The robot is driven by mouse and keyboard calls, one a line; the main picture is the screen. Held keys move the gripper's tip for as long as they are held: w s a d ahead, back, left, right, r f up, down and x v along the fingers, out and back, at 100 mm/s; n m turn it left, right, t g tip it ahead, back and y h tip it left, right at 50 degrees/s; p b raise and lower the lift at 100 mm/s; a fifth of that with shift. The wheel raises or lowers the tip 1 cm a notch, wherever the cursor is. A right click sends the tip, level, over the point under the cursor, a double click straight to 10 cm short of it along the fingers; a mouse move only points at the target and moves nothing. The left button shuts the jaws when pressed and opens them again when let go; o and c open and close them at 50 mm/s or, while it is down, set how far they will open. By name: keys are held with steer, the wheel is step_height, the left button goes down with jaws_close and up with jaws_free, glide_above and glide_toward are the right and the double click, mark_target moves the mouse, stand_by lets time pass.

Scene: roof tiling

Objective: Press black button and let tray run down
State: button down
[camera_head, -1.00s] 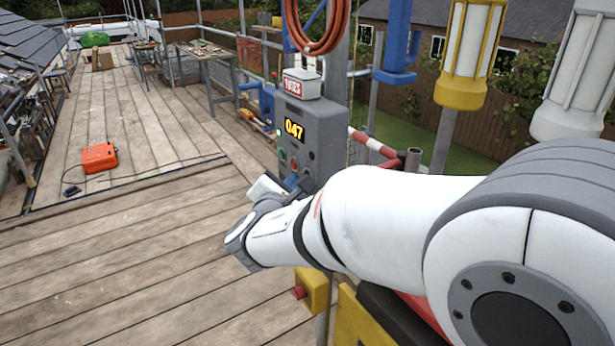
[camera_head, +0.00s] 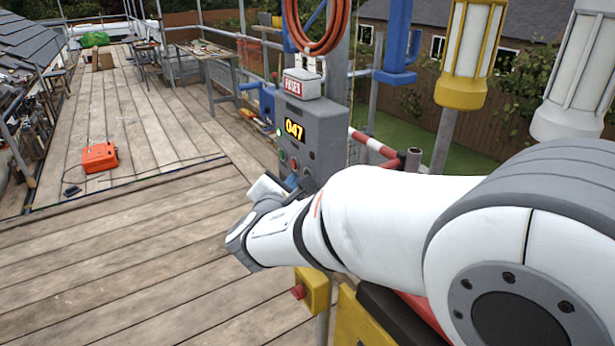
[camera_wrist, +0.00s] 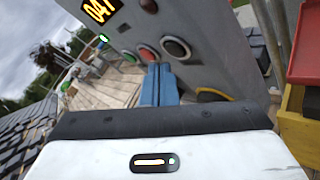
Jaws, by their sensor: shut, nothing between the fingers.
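The grey control box (camera_head: 325,125) stands on a post, with a yellow "047" display (camera_head: 294,129). In the wrist view a green button (camera_wrist: 128,57), a red button (camera_wrist: 147,53) and a black button (camera_wrist: 176,48) with a pale ring sit in a row on the box. My gripper (camera_wrist: 160,67) is shut and empty; its blue fingers point at the box, their tips just below the red and black buttons. I cannot tell whether they touch the panel. In the head view my gripper (camera_head: 292,183) is partly hidden by my arm. I cannot identify the tray for certain.
An orange case (camera_head: 99,157) lies on the plank deck with a cable. A yellow box with a red button (camera_head: 312,288) is below my arm. The deck at left is mostly clear.

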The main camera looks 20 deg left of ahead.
steer(key=shift+w+d+b, duration=0.25)
steer(key=shift+w+b, duration=0.15)
steer(key=shift+b, duration=0.1)
